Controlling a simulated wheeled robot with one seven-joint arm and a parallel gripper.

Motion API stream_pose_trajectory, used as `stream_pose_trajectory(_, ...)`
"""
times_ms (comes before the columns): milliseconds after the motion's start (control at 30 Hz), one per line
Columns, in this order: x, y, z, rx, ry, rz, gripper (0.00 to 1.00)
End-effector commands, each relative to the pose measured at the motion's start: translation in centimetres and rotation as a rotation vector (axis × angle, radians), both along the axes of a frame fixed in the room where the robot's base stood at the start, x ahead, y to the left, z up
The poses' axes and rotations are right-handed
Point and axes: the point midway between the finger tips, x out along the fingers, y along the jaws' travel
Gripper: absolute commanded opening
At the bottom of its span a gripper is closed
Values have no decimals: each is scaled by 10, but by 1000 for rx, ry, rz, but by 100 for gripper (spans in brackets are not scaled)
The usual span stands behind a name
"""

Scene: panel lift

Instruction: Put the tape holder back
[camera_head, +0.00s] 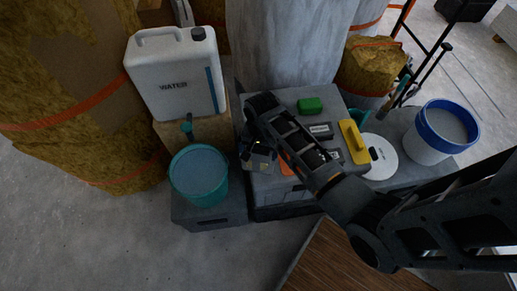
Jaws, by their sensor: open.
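My gripper (257,160) points down over the left edge of a grey box top (330,93). Its jaws are open, and I cannot make out anything held between them. My arm comes in from the lower right and hides part of the box top. I cannot clearly pick out the tape holder. A small orange piece (286,167) shows beside my forearm, partly hidden, and I cannot tell what it is.
The box top also holds a green block (310,105), dark labelled boxes (321,130) and a yellow-handled tool (354,141). A teal bucket (199,175) and a white water canister (175,75) stand left. A blue-rimmed bucket (436,150) and white disc (383,168) are right.

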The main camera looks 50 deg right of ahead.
Motion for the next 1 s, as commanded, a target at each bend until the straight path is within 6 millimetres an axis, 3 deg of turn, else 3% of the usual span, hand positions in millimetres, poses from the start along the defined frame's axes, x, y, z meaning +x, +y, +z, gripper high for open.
stream_pose_trajectory(167, 0, -1, 18, -1, -3, 0, 100)
stream_pose_trajectory(600, -3, -2, 101, -1, -4, 0, 100)
stream_pose_trajectory(800, -4, -2, 118, 0, -1, -1, 100)
stream_pose_trajectory(1000, -5, -2, 119, 0, 0, 0, 100)
